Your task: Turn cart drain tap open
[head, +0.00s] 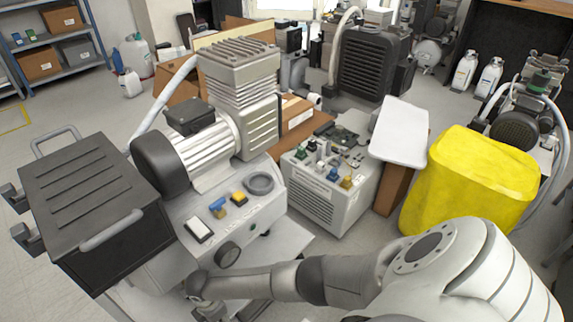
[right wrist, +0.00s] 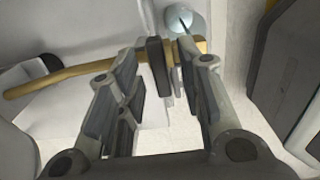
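In the right wrist view, a brass pipe (right wrist: 75,75) runs across to a brass tap body (right wrist: 172,50). A dark upright piece, seemingly the tap's handle (right wrist: 155,65), stands in front of it. My right gripper (right wrist: 158,75) is open, with one finger on each side of the dark piece. A gap shows on the left; contact on the right cannot be told. In the head view, my right arm reaches left to the compressor cart (head: 225,235); its gripper is mostly hidden low by the cart's front. The tap is hidden there. My left gripper is not in view.
A black box (head: 85,195) with handles sits at the cart's left, beside the finned compressor (head: 240,90). A grey unit (head: 320,200) and a yellow-covered item (head: 470,180) stand to the right. A dark panel (right wrist: 295,75) lies close right of the gripper.

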